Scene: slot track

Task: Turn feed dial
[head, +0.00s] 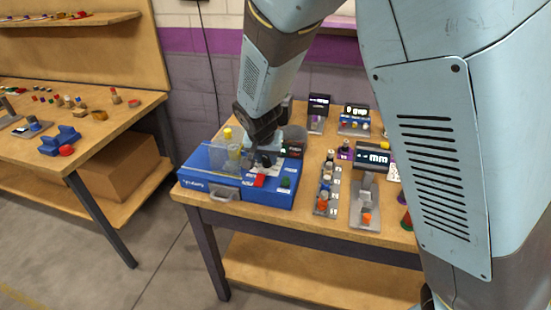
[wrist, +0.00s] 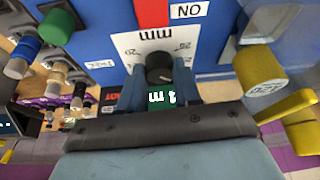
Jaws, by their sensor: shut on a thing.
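The feed dial, a small black knob (wrist: 159,66), sits on a white scale plate (wrist: 127,45) marked "mm" with numbers in the wrist view. My gripper (wrist: 158,84) has its two blue-grey fingers on either side of the dial and is shut on it. The dial is on the top of a blue machine box (head: 211,184) in the head view. There my gripper (head: 263,152) reaches down onto the box and largely hides the dial. A small green display (wrist: 162,98) reading in mm shows between the fingers, partly covered.
Close to the dial are a red control (head: 260,181), a green knob (head: 285,183) and a yellow knob (wrist: 260,70). A clear guard (head: 225,156) stands to the left. Several small gauges and coloured parts crowd the table (head: 330,225) to the right.

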